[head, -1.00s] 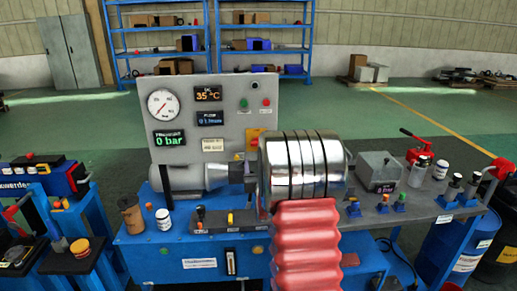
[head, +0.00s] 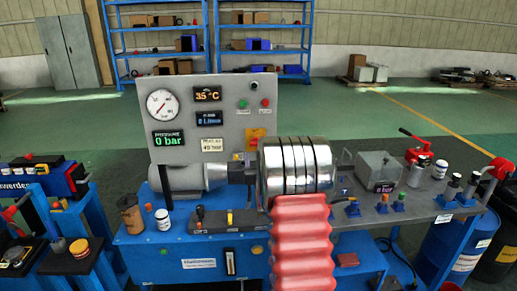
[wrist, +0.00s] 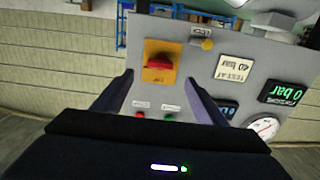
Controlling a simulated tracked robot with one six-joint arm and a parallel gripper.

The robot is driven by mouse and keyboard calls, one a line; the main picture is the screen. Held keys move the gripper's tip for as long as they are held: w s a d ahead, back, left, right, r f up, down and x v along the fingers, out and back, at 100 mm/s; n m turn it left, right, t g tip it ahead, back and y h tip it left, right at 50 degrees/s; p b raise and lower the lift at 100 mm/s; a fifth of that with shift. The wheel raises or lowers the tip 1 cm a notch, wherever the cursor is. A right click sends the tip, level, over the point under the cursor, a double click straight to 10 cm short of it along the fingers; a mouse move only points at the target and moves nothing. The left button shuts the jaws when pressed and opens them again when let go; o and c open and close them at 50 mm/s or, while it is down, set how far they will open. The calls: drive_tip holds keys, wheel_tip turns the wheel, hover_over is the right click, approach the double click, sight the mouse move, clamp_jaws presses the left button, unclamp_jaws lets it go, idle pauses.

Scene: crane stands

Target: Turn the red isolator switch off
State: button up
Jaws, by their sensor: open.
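The red isolator switch (wrist: 159,62) sits on a yellow plate (wrist: 160,80) on the grey panel. In the wrist view its red handle lies roughly crosswise. The yellow plate also shows in the head view (head: 256,134), partly covered by my arm. My gripper (wrist: 159,78) is open and empty. Its two dark fingers stand either side of the yellow plate in the wrist view, apart from the handle as far as I can tell. In the head view the fingers are hidden behind my arm.
The panel (head: 225,100) also carries a pressure gauge (head: 162,103), small displays, a green button (head: 243,103) and a red button (head: 265,102). Below it are a grey motor (head: 178,178) and a bench with small valves. A grey box (head: 378,168) stands to the right.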

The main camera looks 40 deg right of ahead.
drive_tip(key=x, duration=0.9)
drive_tip(key=shift+c, duration=0.6)
drive_tip(key=c, duration=0.9)
drive_tip(key=shift+s+d, duration=0.1)
drive_tip(key=shift+d, duration=0.2)
drive_tip(key=shift+a, duration=0.15)
drive_tip(key=shift+c, duration=0.2)
